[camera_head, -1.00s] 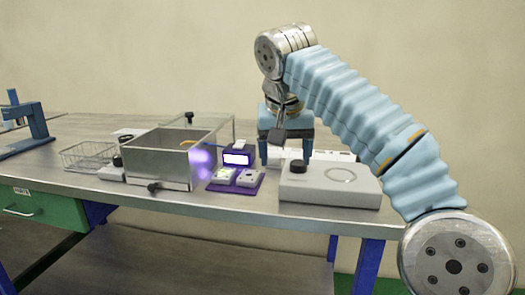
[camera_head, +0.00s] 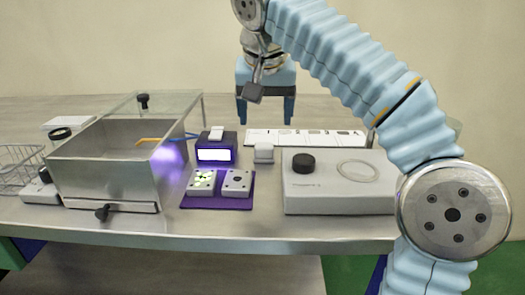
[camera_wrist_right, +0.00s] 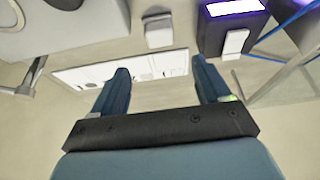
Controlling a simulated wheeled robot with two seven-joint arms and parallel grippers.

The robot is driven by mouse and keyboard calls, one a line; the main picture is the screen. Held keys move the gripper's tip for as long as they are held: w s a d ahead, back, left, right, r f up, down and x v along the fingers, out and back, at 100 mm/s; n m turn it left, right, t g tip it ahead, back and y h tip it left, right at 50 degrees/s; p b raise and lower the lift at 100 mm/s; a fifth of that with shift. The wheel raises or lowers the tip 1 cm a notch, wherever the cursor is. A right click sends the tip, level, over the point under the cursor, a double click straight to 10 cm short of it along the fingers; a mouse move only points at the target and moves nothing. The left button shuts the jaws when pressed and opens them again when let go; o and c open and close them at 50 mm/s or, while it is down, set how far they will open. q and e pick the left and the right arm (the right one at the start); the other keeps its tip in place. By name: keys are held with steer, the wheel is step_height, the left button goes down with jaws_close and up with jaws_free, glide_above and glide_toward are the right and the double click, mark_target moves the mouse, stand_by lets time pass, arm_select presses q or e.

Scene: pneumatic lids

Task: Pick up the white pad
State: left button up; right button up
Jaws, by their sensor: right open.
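A small white pad-like block (camera_head: 264,152) sits on the table between the purple display box and the grey instrument; it also shows in the right wrist view (camera_wrist_right: 158,30). Another small white piece (camera_head: 216,132) lies on top of the display box, also seen in the right wrist view (camera_wrist_right: 235,42). I cannot tell for certain which is the white pad. My right gripper (camera_head: 265,108) is open and empty, pointing down above the table. Its fingers (camera_wrist_right: 161,70) appear in front of the white strip in the wrist view, apart from both white pieces. My left gripper is out of view.
The grey instrument with a black knob (camera_head: 340,192) stands at right. The purple display box (camera_head: 229,148) and metal open-topped box (camera_head: 110,180) stand to the left. A white strip with dark marks (camera_head: 305,138) lies behind. A wire basket (camera_head: 18,168) is at far left.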

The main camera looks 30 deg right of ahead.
mark_target(264, 151)
steer(key=x, duration=0.8)
steer(key=shift+s+a+f, duration=0.15)
steer(key=shift+a+f, duration=0.1)
steer(key=shift+f, duration=0.05)
steer(key=shift+c, duration=0.4)
steer(key=c, duration=1.1)
steer(key=shift+o, duration=0.2)
steer(key=shift+r, duration=0.1)
